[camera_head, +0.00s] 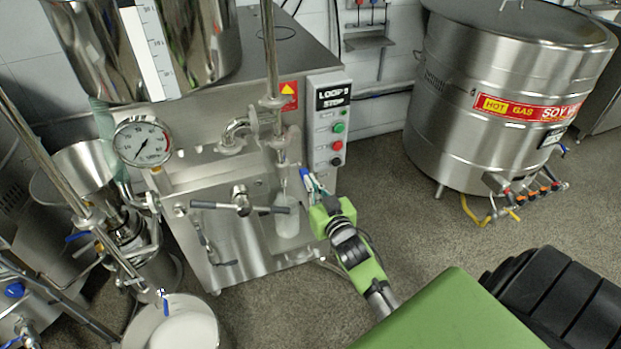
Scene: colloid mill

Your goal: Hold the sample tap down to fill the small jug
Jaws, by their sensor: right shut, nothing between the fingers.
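The sample tap (305,174) has a blue lever and sits on the front of the steel mill, below the vertical pipe. My right gripper (316,187) is shut with nothing in it, right at the tap's lever. I cannot tell whether its fingertips touch the lever. The small jug (287,217) is pale and translucent and stands upright below the tap, just left of my gripper. How full it is cannot be made out. My left gripper is not in view.
A control box (327,125) with buttons is above my right gripper. A pressure gauge (143,141) and a T-shaped handle (240,201) are to the left. A bucket (137,337) of white liquid stands lower left. A large steel boiler (480,120) stands right, with open floor before it.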

